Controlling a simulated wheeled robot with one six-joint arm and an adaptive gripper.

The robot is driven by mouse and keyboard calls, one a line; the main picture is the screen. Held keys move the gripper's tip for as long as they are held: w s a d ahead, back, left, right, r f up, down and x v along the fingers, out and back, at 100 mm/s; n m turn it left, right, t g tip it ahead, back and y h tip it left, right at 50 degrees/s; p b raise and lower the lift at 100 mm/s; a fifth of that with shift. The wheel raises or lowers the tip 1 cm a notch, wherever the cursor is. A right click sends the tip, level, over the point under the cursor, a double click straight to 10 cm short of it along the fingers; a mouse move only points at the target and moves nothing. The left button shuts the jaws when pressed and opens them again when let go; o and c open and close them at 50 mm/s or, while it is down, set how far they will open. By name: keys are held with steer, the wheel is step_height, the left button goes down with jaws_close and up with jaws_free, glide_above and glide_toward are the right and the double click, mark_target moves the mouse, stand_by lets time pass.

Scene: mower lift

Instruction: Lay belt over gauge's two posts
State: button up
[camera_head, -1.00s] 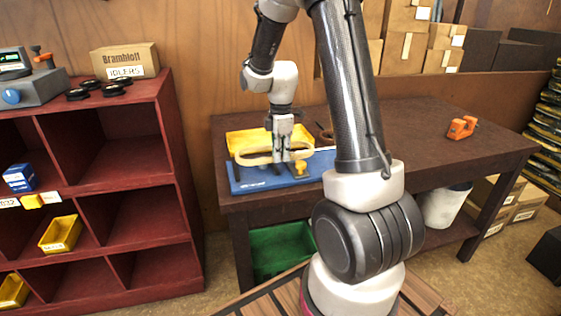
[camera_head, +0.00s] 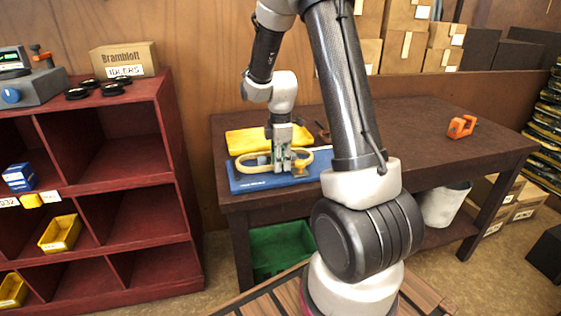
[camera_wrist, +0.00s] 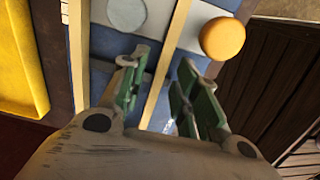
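The pale yellow belt (camera_head: 245,165) lies as a long loop low over the blue gauge board (camera_head: 250,183) on the table. In the wrist view two strands of the belt (camera_wrist: 168,70) run nearly parallel, with a round grey top (camera_wrist: 127,12) between them. Whether the loop goes around both posts cannot be told. A yellow knob (camera_head: 300,168) stands at the belt's front right and also shows in the wrist view (camera_wrist: 222,38). My gripper (camera_wrist: 163,92) is open, its green-padded fingers apart on either side of one strand. My gripper hides the middle of the belt in the head view.
A yellow tray (camera_head: 245,138) lies behind the board. An orange tool (camera_head: 461,127) sits far right on the brown table (camera_head: 410,125), with clear tabletop between. A red shelf unit (camera_head: 170,140) stands to the left. A green bin (camera_head: 280,248) is under the table.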

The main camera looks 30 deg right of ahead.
step_height(320, 180, up, 12)
steer(key=s+a+r+m+t, duration=0.25)
steer(key=s+r+m, duration=0.55)
steer(key=s, duration=0.4)
steer(key=s+a+r+m+t, duration=0.1)
steer(key=s+a+m, duration=0.1)
steer(key=s+m, duration=0.4)
steer(key=s, duration=0.5)
steer(key=shift+s+a+r+m+t, duration=0.3)
steer(key=shift+s+r+m+t, duration=0.05)
steer(key=shift+r+m, duration=0.05)
